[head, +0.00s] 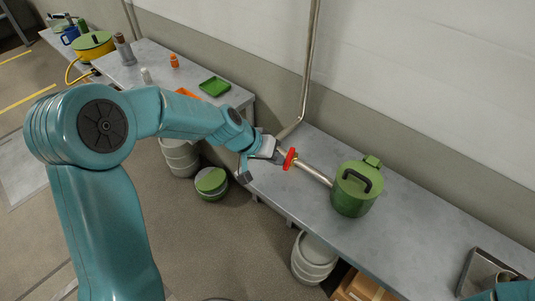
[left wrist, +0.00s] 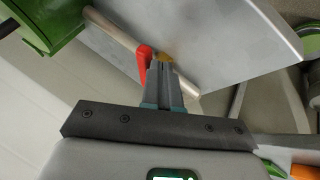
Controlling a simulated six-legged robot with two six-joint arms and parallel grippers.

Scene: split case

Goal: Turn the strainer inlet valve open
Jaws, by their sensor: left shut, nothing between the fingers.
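The green strainer (head: 350,197) with a black lid handle stands on the grey bench, and a metal inlet pipe (head: 316,174) runs from it toward the left. A red valve handle (head: 290,158) sits on this pipe; it also shows in the left wrist view (left wrist: 144,60), with a brassy part (left wrist: 163,57) beside it. My left gripper (head: 280,157) is shut and empty, its fingertips (left wrist: 160,70) right beside the red handle. I cannot tell whether they touch it.
The bench (head: 395,237) is clear around the strainer. A metal tray (head: 480,272) lies at the right. Another table (head: 135,70) at the left holds a green tray (head: 215,86) and bottles. Metal drums (head: 313,258) stand on the floor. A vertical pipe (head: 311,60) runs along the wall.

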